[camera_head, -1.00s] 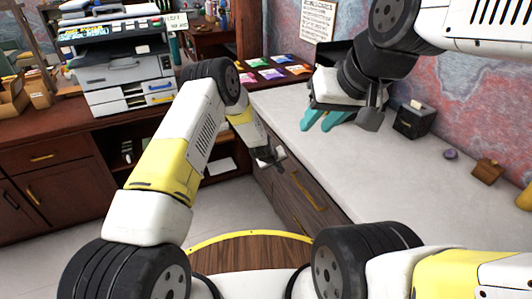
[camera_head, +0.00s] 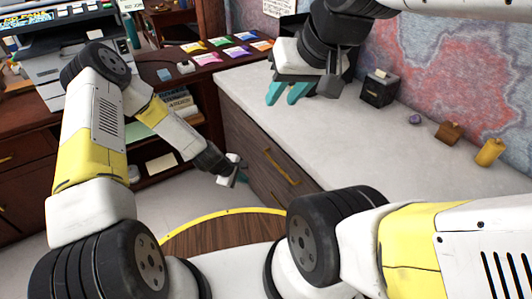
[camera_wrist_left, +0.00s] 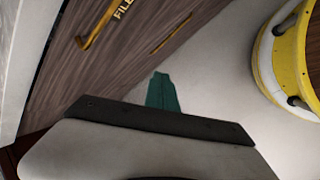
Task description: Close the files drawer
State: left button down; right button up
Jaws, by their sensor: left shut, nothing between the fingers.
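The files drawer (camera_wrist_left: 95,70) has a dark wood front with a gold handle and a gold label reading "FILE", partly cut off at the top of the left wrist view. In the head view, the wood drawer fronts (camera_head: 262,140) under the pale counter carry a gold handle (camera_head: 281,167). I cannot tell whether the files drawer stands out at all. My left gripper (camera_head: 240,178) is shut and empty, low beside the left end of these fronts. Its teal fingers (camera_wrist_left: 162,92) show in the left wrist view. My right gripper (camera_head: 286,93) is open above the counter, its teal fingers apart.
The pale counter (camera_head: 330,135) holds a black box (camera_head: 379,88) and small objects along the wall. A dark wood desk (camera_head: 190,70) with colourful cards and a printer (camera_head: 45,65) stands at the back left. Pale floor (camera_head: 175,200) is free left of the drawers.

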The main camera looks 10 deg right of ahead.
pick_arm(q)
jog(key=s+d+r+n+h, duration=0.35)
jog(key=s+r+n, duration=0.3)
jog(key=n, duration=0.45)
jog(key=d+r+x, duration=0.2)
jog(key=x, duration=0.9)
jog(key=shift+w+h, duration=0.35)
jog(key=shift+h, duration=0.1)
jog(key=shift+d+f, duration=0.1)
